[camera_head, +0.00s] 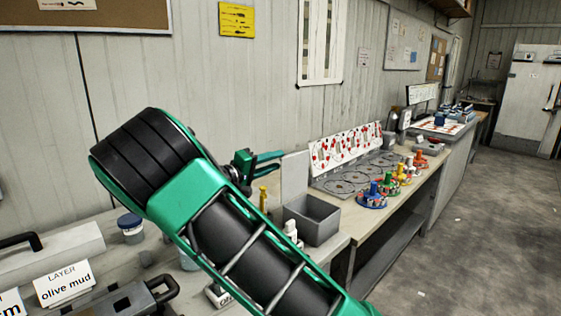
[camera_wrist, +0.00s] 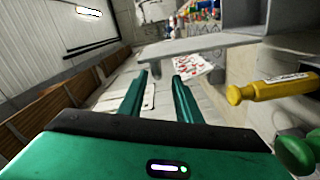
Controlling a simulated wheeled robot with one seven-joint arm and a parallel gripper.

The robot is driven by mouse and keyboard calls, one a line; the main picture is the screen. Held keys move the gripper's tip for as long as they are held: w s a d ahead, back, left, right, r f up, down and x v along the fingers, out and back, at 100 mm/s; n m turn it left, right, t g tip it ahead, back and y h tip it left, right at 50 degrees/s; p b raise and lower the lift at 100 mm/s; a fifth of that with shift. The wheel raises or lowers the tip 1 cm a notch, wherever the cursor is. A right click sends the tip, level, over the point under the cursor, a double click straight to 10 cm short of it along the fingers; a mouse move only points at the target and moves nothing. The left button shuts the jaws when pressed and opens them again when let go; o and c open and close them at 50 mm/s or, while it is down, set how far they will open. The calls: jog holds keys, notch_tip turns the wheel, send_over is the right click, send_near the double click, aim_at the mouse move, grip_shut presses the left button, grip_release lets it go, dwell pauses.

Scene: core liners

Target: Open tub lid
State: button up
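A grey tub (camera_head: 318,222) stands on the bench right of my arm, its top open. A pale grey panel (camera_head: 295,178), which looks like its lid, stands upright at its back left. In the wrist view a grey flat panel or rim (camera_wrist: 195,46) lies beyond the fingertips; I cannot tell whether it is the lid. My gripper (camera_head: 268,160) is above and left of the tub, close to the upright panel. In the wrist view its green fingers (camera_wrist: 160,76) are apart with nothing between them. Contact with the panel cannot be made out.
A small blue-capped jar (camera_head: 131,229) and an "olive mud" sign (camera_head: 66,284) are at left. A yellow handled tool (camera_wrist: 275,88) is right of the fingers. Coloured pieces (camera_head: 388,185) and a patterned board (camera_head: 346,147) stand farther right.

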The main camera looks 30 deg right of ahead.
jog(key=v, duration=0.4)
jog(key=shift+a+f, duration=0.1)
jog(key=shift+a, duration=0.25)
jog(key=shift+s, duration=0.1)
